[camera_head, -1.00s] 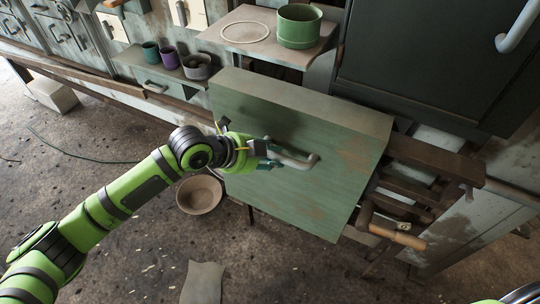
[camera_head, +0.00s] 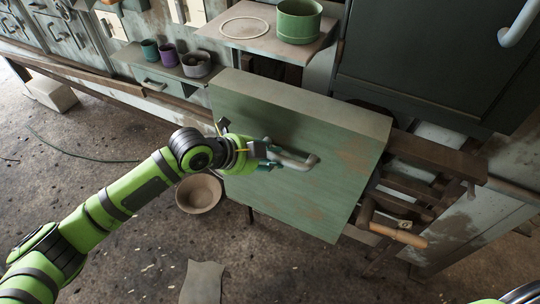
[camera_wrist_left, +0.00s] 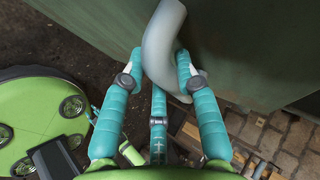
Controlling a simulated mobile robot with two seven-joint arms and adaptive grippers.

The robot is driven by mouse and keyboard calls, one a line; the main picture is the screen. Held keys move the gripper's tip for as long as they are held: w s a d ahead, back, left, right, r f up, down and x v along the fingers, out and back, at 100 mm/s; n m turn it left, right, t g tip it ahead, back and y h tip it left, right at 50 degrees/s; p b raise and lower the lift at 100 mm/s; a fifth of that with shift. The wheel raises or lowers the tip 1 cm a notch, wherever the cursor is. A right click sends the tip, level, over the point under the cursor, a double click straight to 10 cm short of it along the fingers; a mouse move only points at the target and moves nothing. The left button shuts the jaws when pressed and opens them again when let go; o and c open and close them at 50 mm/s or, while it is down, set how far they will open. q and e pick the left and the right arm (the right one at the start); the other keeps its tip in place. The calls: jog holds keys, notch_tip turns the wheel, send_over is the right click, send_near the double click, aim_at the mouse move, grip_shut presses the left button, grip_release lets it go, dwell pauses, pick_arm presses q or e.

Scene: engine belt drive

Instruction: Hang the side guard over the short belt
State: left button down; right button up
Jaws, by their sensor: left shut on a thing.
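The side guard (camera_head: 330,190) is a large worn green box-like cover with a grey bar handle (camera_head: 308,161) on its front face. It stands at the middle of the head view, by the bench frame. My left gripper (camera_head: 272,157) is shut on the handle. In the left wrist view the teal fingers (camera_wrist_left: 160,75) close on both sides of the curved grey handle (camera_wrist_left: 163,40), with the green face of the guard (camera_wrist_left: 240,50) behind it. The short belt cannot be made out; the guard may hide it. My right gripper is not in view.
A shelf (camera_head: 235,42) behind holds a pale ring (camera_head: 244,27) and a green pot (camera_head: 299,20). Small pots stand at the back left. A wooden handle (camera_head: 398,234) juts out right of the guard. A bowl (camera_head: 199,193) is below my left wrist. A dark cabinet (camera_head: 430,70) stands back right.

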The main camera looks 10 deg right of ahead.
pick_arm(q)
jog(key=shift+f+b, duration=0.3)
dwell(0.5)
jog(key=c, duration=0.8)
grip_release()
jog(key=shift+c, duration=0.2)
jog(key=v, duration=1.2)
jog(key=s+a+p, duration=0.2)
jog(key=s+a, duration=0.4)
jog(key=s, duration=0.2)
jog(key=shift+s, duration=0.15)
jog(key=shift+f, duration=0.15)
